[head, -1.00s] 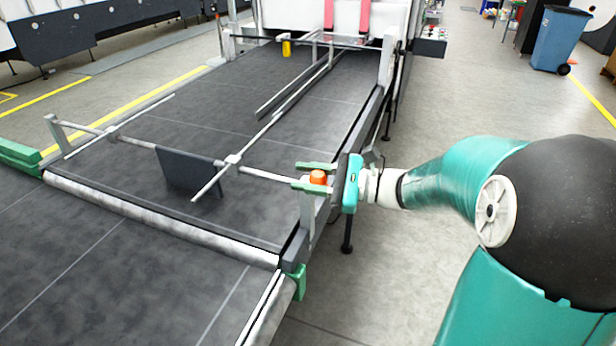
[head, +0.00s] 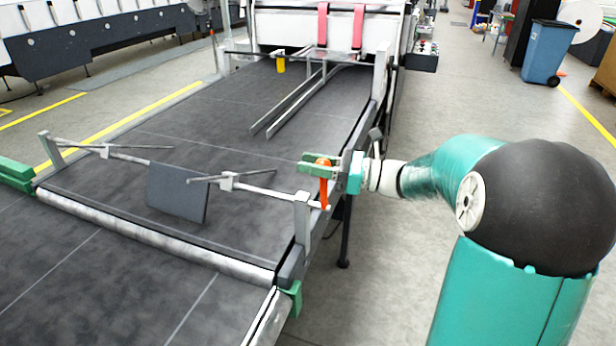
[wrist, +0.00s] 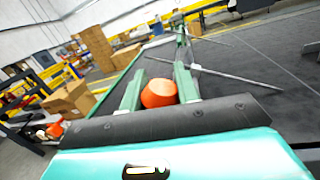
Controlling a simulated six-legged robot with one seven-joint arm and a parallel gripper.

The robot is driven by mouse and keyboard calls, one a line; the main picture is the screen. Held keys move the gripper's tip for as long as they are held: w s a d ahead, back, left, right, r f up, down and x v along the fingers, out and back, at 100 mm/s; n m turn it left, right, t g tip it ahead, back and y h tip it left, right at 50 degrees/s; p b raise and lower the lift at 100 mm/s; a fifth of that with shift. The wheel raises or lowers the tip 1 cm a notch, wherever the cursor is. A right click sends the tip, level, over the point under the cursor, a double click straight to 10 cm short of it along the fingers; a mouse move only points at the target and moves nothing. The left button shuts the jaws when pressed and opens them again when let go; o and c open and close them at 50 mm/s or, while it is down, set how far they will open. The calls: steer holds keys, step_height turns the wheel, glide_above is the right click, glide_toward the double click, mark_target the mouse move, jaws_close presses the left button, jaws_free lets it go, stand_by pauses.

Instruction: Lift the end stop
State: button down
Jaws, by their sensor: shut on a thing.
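The end stop shows in the head view as a dark flat plate (head: 178,192) on a thin crossbar (head: 135,157) above the near end of the grey belt. Thin rods (head: 205,180) are clamped to the same bar. I cannot tell whether the plate's lower edge touches the belt. An orange handle (head: 323,190) stands up at the bar's right end. My gripper (head: 320,164), with green fingers, is shut on the handle's upper part. In the wrist view the handle's orange top (wrist: 160,93) sits between the two fingers (wrist: 159,88).
The belt (head: 240,105) runs back to the machine. A post (head: 302,220) stands just in front of my gripper at the belt's right edge. Two long rails (head: 295,100) lie over the belt farther back. Open floor (head: 400,290) lies to the right, with a blue bin (head: 555,52) far off.

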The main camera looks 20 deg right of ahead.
steer(key=w+d+f+m+t, duration=0.2)
steer(key=w+d+f+m, duration=0.1)
steer(key=w+d+m, duration=0.4)
steer(key=shift+w+m+t, duration=0.3)
steer(key=shift+w+m, duration=0.85)
steer(key=shift+m, duration=1.05)
steer(key=c, duration=1)
jaws_free()
steer(key=shift+w+f, duration=0.1)
steer(key=shift+c, duration=0.2)
steer(key=v, duration=1.3)
steer(key=shift+s+d+r, duration=0.2)
steer(key=shift+s+d, duration=0.1)
steer(key=shift+s, duration=0.1)
